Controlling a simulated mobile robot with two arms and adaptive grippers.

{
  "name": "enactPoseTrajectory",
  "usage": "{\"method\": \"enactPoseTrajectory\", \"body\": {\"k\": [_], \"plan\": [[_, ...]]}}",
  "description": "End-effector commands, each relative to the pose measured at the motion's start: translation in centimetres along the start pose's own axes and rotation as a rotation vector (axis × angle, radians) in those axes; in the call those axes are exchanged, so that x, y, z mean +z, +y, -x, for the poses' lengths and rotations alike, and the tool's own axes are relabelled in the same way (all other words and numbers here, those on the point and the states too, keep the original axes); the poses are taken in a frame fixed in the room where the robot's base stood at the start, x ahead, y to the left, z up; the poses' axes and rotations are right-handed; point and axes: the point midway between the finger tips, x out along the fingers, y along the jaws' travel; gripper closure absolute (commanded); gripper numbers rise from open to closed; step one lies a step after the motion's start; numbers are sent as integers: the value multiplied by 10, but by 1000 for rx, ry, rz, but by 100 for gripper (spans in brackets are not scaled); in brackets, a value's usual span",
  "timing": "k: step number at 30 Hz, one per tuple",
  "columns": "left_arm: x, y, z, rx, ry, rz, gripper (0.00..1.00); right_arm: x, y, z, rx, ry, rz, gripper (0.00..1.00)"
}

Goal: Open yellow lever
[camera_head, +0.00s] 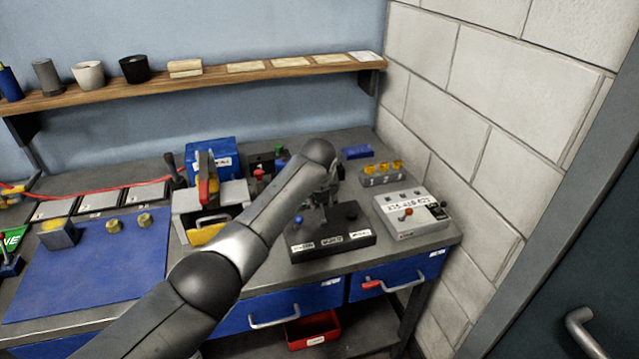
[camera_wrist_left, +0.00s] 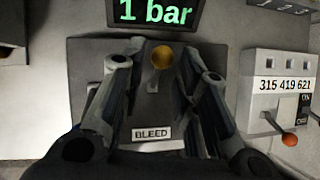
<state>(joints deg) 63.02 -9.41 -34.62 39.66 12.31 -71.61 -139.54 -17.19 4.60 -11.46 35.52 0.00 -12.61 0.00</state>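No part is clearly a yellow lever. A round brass-yellow knob (camera_wrist_left: 162,57) stands on a dark box (camera_wrist_left: 85,75) with a BLEED label (camera_wrist_left: 152,133) in the left wrist view. My left gripper (camera_wrist_left: 164,50) is open over this box, its fingers on either side of the knob; I cannot tell whether they touch it. In the head view my left gripper (camera_head: 323,196) is above the black box (camera_head: 335,245), partly hidden by my arm. Several yellow parts (camera_head: 384,168) sit on a grey numbered block (camera_head: 383,178) behind to the right. My right gripper is out of view.
A display (camera_wrist_left: 155,12) reads 1 bar. A white box (camera_head: 410,215) with an orange-red lever (camera_wrist_left: 289,139) stands at the right. A grey machine (camera_head: 185,222) with a yellow-red handle (camera_head: 207,188) is left of my arm. The blue mat (camera_head: 90,275) has bare areas.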

Motion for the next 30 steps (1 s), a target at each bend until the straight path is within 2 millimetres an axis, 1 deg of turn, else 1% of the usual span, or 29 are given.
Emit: {"method": "enactPoseTrajectory", "body": {"k": [18, 24, 30], "plan": [[2, 0, 73, -1, -2, 1, 71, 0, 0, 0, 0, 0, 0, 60], [1, 0, 84, 0, -1, 0, 71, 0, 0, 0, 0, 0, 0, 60], [1, 0, 86, 1, 0, 0, 71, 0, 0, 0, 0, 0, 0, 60]]}}
